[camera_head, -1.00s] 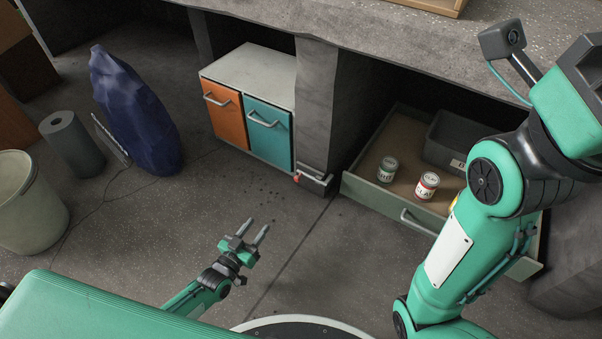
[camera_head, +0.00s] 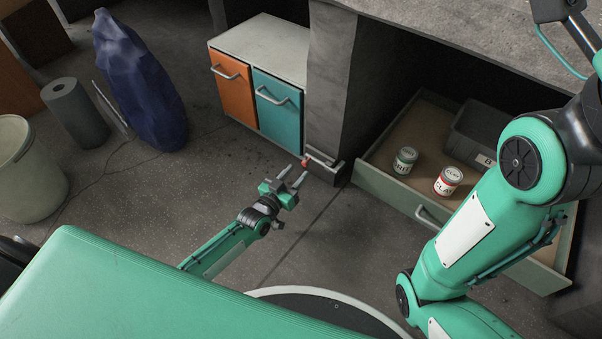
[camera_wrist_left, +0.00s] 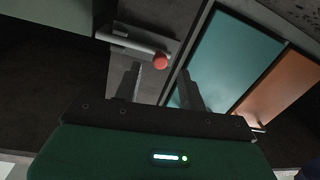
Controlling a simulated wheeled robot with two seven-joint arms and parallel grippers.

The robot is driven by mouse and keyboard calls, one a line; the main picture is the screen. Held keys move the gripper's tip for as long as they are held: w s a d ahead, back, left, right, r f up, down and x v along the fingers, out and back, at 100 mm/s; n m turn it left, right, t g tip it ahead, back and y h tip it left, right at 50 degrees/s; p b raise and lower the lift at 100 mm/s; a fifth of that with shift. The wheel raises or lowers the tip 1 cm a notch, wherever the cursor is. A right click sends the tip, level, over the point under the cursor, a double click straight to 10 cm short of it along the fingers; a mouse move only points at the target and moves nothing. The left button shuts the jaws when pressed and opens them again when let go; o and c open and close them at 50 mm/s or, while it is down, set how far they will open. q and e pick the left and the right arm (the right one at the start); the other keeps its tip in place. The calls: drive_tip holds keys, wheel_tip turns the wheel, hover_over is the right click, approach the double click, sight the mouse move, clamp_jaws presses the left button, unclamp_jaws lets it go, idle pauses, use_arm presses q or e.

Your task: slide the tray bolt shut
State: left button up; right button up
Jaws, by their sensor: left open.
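The tray bolt (camera_head: 323,162) is a small metal bar with a red knob (camera_head: 305,160), low on the front of the concrete pillar. In the left wrist view the bolt (camera_wrist_left: 133,42) lies across the pillar, with its red knob (camera_wrist_left: 160,61) at the right end. My left gripper (camera_head: 292,178) is open and empty, just short of the red knob in the head view. In the left wrist view the knob shows beyond and between the fingertips (camera_wrist_left: 160,78), and I see no contact. My right arm (camera_head: 470,210) shows at the right, but its gripper is out of view.
An open drawer (camera_head: 400,192) holds two cans (camera_head: 448,181) and a dark bin (camera_head: 476,130). A cabinet with an orange door (camera_head: 234,92) and a teal door (camera_head: 277,112) stands left of the pillar. A blue sack (camera_head: 140,85) stands farther left. Floor before the cabinet is clear.

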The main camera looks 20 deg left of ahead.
sight(304, 165)
use_arm(q)
drive_tip(key=shift+b+x, duration=0.65)
drive_tip(key=shift+x, duration=1.05)
drive_tip(key=shift+c, duration=0.4)
clamp_jaws()
